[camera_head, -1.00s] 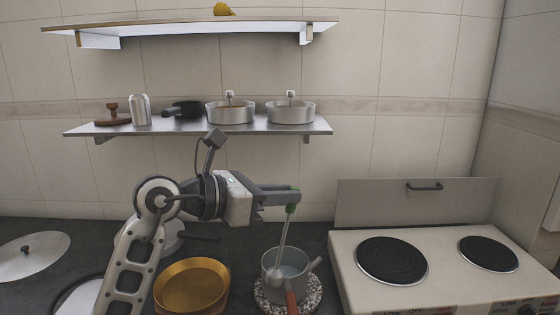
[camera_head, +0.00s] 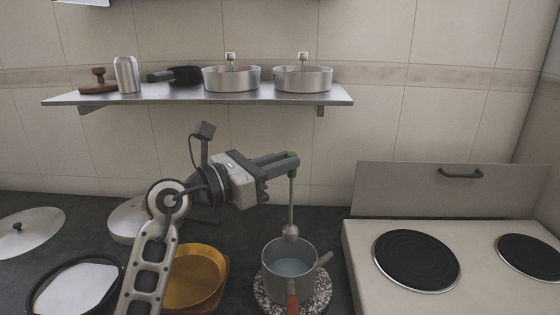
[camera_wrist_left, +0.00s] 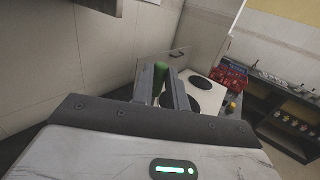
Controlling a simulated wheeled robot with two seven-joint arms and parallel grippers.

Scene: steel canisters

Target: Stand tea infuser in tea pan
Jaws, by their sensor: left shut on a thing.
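The tea infuser (camera_head: 291,233) is a thin grey rod with a green top and a small metal ball at its lower end. My left gripper (camera_head: 292,160) is shut on its green top, which also shows between the fingers in the left wrist view (camera_wrist_left: 160,80). The infuser hangs nearly upright over the tea pan. The tea pan (camera_head: 274,287) is a grey pot with pale liquid inside, a grey handle at right and a reddish-brown handle at the front. The ball is near the pan's back rim; whether it is below the rim is unclear. My right gripper is not in view.
The pan sits on a speckled round mat (camera_head: 322,290). A brass pan (camera_head: 195,275) is to its left and a white stove (camera_head: 400,300) with black plates to its right. A shelf (camera_head: 200,98) with several pots is above and behind.

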